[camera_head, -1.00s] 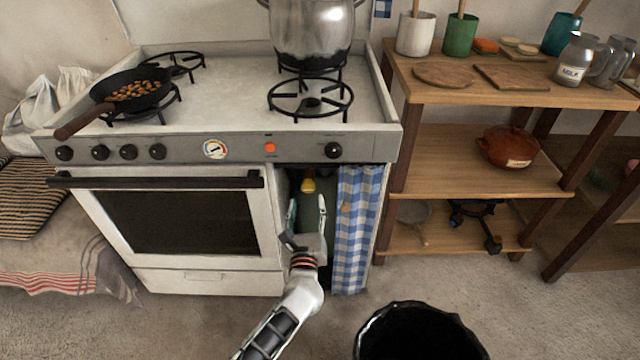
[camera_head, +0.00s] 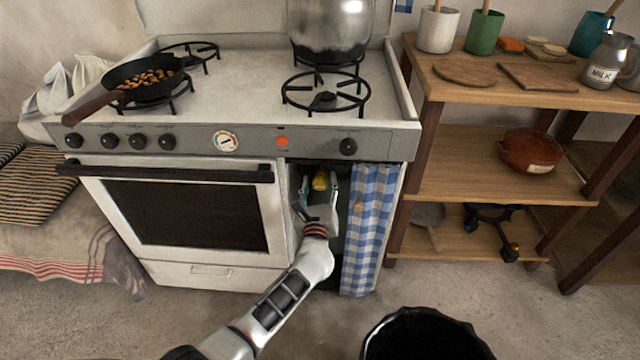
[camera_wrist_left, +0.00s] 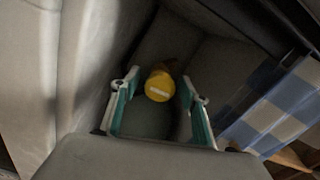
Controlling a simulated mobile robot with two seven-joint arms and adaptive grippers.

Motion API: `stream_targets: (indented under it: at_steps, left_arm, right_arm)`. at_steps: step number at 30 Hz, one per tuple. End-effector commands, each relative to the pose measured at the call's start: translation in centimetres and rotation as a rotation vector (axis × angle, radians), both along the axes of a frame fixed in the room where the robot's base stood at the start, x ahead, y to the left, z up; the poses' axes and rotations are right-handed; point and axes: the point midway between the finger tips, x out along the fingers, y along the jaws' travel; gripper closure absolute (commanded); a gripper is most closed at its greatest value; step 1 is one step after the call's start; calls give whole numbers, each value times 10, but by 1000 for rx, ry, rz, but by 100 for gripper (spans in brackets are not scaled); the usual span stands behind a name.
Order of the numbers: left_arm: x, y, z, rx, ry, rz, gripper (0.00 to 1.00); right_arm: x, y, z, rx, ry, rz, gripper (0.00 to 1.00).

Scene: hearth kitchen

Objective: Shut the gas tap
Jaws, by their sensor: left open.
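The gas tap shows as a yellow knob (camera_head: 320,181) inside the open compartment at the right of the stove. In the left wrist view the yellow knob (camera_wrist_left: 160,86) has a pale bar mark across its face. My left gripper (camera_head: 319,187) is in the compartment opening, with its fingers pointing at the knob. In the left wrist view the left gripper (camera_wrist_left: 158,98) is open, one finger on each side of the knob's line. I cannot tell whether the fingertips reach around it. My right gripper is not in view.
A blue checked curtain (camera_head: 367,228) hangs just right of my gripper. The oven door (camera_head: 185,215) is to its left. A pan of nuts (camera_head: 146,80) and a steel pot (camera_head: 330,30) stand on the stove. A black bin (camera_head: 425,335) stands in front.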

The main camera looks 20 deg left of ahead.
Motion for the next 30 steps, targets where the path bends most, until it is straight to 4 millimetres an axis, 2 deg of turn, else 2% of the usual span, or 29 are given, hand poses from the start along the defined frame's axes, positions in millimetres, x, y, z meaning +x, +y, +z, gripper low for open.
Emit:
stream_targets:
  at_steps: [3,7,8,20,30]
  left_arm:
    - [0,0,0,0,-1,0,58]
    - [0,0,0,0,-1,0,92]
    - [0,0,0,0,-1,0,94]
    - [0,0,0,49,10,0,94]
    - [0,-1,0,282,57,0,94]
  right_arm:
    - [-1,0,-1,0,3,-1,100]
    - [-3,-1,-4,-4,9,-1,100]
    - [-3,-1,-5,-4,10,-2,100]
    - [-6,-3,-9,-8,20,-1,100]
    - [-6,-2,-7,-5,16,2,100]
